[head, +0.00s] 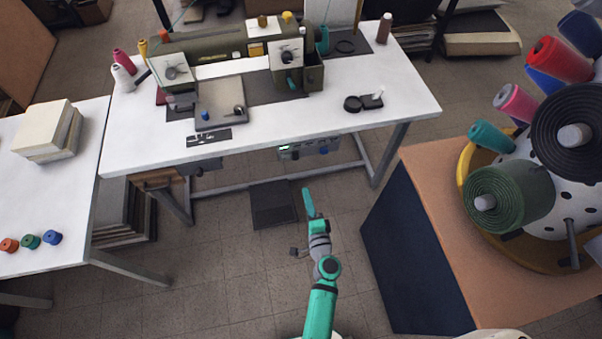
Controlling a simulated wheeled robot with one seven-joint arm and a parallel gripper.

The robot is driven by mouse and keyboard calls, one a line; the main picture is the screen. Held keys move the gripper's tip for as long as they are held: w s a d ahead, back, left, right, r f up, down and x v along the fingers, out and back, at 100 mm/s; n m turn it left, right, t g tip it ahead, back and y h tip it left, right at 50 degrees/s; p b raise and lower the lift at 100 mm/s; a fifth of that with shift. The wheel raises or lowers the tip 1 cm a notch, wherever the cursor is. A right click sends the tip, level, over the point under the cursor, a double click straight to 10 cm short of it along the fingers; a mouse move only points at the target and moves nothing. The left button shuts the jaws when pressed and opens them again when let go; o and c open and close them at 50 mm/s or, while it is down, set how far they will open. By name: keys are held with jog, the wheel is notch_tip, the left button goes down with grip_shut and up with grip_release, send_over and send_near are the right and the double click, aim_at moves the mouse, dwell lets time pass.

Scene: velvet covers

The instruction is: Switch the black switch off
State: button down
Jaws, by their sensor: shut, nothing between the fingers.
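A small control box (310,149) with green lit spots hangs under the front edge of the white sewing table. It is too small to make out a black switch on it or to tell its position. Another dark box (200,166) sits under the table edge further left, its details also unclear. My gripper (306,191) is teal, shut and empty. It is in front of the table, below the control box in the picture and apart from it, above the floor near the dark foot pedal (272,205).
The sewing table (345,80) carries a green sewing machine (215,47) and small black items (353,104). A side table (50,180) with spools stands left. A brown-topped cabinet (435,200) with large thread rolls stands right. Floor around my gripper is mostly clear.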

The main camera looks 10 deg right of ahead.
aim_at(296, 158)
jog(key=w, duration=0.4)
jog(key=w+f, duration=0.1)
jog(key=w, duration=0.8)
jog(key=shift+w+f, duration=0.2)
jog(key=shift+w, duration=0.15)
